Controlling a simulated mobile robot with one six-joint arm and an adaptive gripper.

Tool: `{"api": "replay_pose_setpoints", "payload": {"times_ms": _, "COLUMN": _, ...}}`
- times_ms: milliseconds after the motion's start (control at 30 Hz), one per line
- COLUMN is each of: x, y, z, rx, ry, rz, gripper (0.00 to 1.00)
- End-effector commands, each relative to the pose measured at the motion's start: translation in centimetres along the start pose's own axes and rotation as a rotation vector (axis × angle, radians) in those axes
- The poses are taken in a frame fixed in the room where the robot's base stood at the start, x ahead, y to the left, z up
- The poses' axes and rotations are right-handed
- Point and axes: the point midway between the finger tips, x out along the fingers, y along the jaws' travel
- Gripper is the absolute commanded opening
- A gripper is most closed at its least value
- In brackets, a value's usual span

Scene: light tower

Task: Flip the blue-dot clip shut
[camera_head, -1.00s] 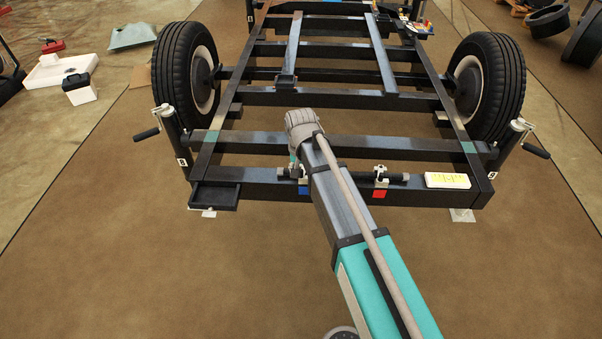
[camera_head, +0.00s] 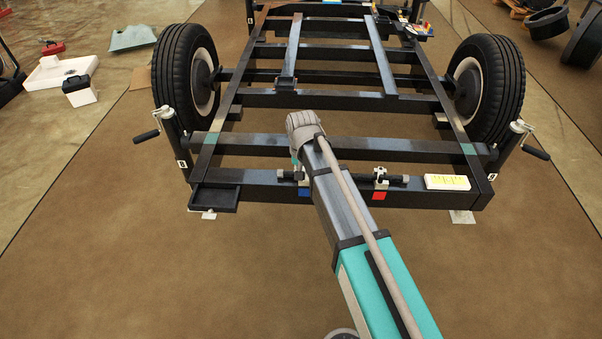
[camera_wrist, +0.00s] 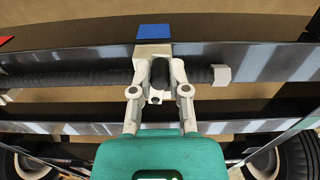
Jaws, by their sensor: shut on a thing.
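A blue square (camera_wrist: 155,31) marks the frame's beam beside the blue-dot clip. In the head view the blue square (camera_head: 305,191) shows just left of my arm. The blue-dot clip (camera_wrist: 157,97) is pale, sits at the dark hose or bar (camera_wrist: 75,80), and is largely hidden by my fingers. My gripper (camera_wrist: 159,66) is shut on a dark part of this clip, one pale finger on each side. I cannot tell how far the clip is turned. In the head view my arm hides most of the gripper.
A second pale clip (camera_head: 381,178) stands above a red square (camera_head: 378,196) right of my arm. A white block with a yellow top (camera_head: 447,182) and a black tray (camera_head: 215,197) sit at the frame's front corners. Crank handles (camera_head: 147,135) stick out. The floor in front is clear.

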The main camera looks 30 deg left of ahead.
Motion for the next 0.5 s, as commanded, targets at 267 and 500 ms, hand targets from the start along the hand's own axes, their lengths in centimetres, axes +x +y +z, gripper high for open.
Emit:
{"api": "replay_pose_setpoints", "payload": {"times_ms": 267, "x": 0.01, "y": 0.84, "z": 0.08, "rx": -0.139, "ry": 0.001, "rz": 0.0, "gripper": 0.0}}
{"api": "replay_pose_setpoints", "payload": {"times_ms": 500, "x": 0.02, "y": 0.95, "z": 0.08, "rx": -0.158, "ry": 0.001, "rz": 0.001, "gripper": 0.0}}
